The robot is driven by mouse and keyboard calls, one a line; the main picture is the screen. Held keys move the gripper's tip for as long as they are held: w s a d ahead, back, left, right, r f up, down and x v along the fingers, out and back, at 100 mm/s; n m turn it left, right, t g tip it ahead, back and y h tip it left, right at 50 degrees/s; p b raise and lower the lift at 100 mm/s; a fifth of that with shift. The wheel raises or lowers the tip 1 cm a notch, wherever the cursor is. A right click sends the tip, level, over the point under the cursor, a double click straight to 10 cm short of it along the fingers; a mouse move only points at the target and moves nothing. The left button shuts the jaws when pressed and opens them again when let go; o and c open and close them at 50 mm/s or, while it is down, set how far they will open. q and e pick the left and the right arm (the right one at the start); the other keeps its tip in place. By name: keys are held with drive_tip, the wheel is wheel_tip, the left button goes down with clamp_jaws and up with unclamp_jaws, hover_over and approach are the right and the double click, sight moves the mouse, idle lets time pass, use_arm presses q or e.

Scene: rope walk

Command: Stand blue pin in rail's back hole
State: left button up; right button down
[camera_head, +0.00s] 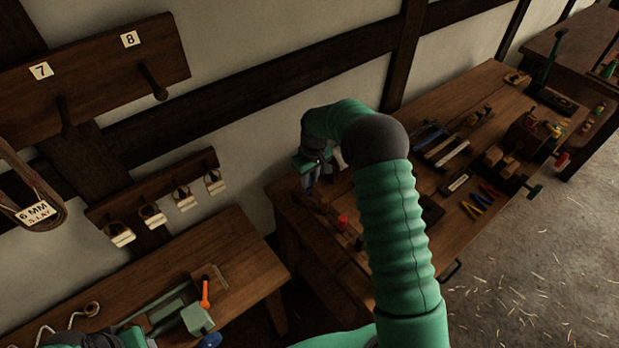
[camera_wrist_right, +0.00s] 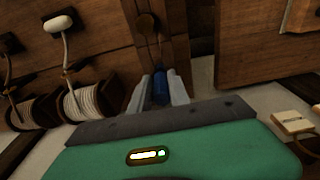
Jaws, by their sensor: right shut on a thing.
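My right gripper (camera_head: 318,170) is over the back left corner of the long bench, at the far end of the rail (camera_head: 325,215). In the right wrist view its two grey fingers (camera_wrist_right: 160,92) are shut on the blue pin (camera_wrist_right: 160,86), which points away from the palm. In the head view the gripper mostly covers the pin, and the rail's back hole cannot be made out. A red pin (camera_head: 343,222) stands farther forward along the rail. Dark and green parts at the bottom left seem to be my left arm; its jaws are not clear.
My right forearm hides part of the long bench (camera_head: 465,85), which holds pliers (camera_head: 472,210) and wooden blocks. A lower bench (camera_head: 240,255) at left has an orange-handled tool (camera_head: 205,290). In the right wrist view, rope reels (camera_wrist_right: 88,105) hang at left.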

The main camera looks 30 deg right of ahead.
drive_tip(key=shift+f, duration=0.15)
drive_tip(key=shift+d+f, duration=0.1)
drive_tip(key=shift+f, duration=0.05)
drive_tip(key=shift+f+b, duration=1.5)
drive_tip(key=shift+f, duration=0.8)
drive_tip(key=c, duration=1.1)
unclamp_jaws()
drive_tip(key=shift+c, duration=0.2)
wheel_tip(320, 180, up, 17)
drive_tip(key=s+b, duration=0.2)
drive_tip(key=shift+f, duration=0.15)
